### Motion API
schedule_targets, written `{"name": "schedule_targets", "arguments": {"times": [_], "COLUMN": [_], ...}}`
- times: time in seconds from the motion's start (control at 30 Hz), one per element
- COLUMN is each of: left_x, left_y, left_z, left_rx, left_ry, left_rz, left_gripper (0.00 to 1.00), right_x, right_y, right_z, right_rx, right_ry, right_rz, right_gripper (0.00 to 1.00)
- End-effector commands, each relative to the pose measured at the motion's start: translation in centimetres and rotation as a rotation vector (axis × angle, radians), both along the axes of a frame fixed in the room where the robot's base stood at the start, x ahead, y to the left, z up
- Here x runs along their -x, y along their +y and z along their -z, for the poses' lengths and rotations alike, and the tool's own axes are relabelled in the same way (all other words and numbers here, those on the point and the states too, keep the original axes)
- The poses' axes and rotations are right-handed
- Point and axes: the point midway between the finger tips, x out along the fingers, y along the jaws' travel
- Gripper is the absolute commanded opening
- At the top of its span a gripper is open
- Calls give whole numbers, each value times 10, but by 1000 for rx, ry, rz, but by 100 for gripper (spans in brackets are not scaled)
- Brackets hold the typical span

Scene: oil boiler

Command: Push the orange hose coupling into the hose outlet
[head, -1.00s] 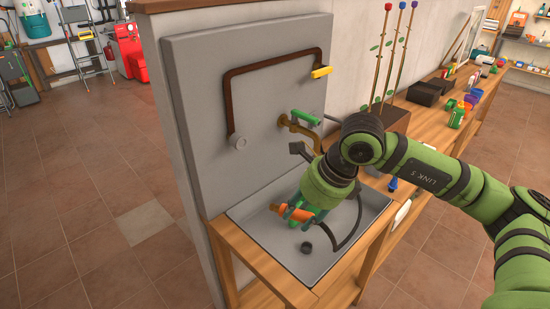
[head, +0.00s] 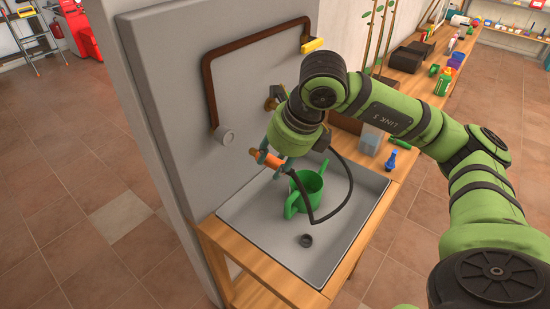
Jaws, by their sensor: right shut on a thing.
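My right gripper (head: 267,157) is shut on the orange hose coupling (head: 266,159). It holds the coupling in the air above the left side of the sink, tilted, with its front end towards the upper left. A dark hose (head: 346,190) runs from the coupling in a loop over the sink. The grey round end (head: 224,136) of the brown pipe (head: 207,80) on the wall panel looks like the hose outlet. The coupling is to its lower right and apart from it. My right arm hides part of the brass tap (head: 272,97). My left gripper is out of view.
A green watering can (head: 308,190) stands in the grey sink (head: 250,213), below the gripper, near a dark drain piece (head: 305,240). A yellow lever (head: 312,45) sits on the pipe's upper right. A blue-topped item (head: 391,160) stands right of the sink.

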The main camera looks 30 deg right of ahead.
Motion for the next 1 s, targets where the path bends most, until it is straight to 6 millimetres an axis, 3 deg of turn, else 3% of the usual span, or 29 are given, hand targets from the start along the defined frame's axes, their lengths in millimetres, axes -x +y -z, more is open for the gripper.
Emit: {"name": "schedule_targets", "arguments": {"times": [0.1, 0.33, 0.6, 1.0], "left_x": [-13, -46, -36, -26], "left_y": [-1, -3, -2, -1], "left_z": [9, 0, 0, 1], "left_rx": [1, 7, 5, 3], "left_ry": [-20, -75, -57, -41], "left_rz": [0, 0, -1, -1], "left_gripper": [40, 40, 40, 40], "right_x": [-2, -25, -43, -46], "right_y": [1, 10, 15, 16], "right_z": [1, -2, -1, -1], "right_rx": [-1, -2, -1, 1], "right_ry": [-16, -13, -11, -12], "right_rz": [0, 0, 0, 0], "right_gripper": [3, 3, 3, 3]}}
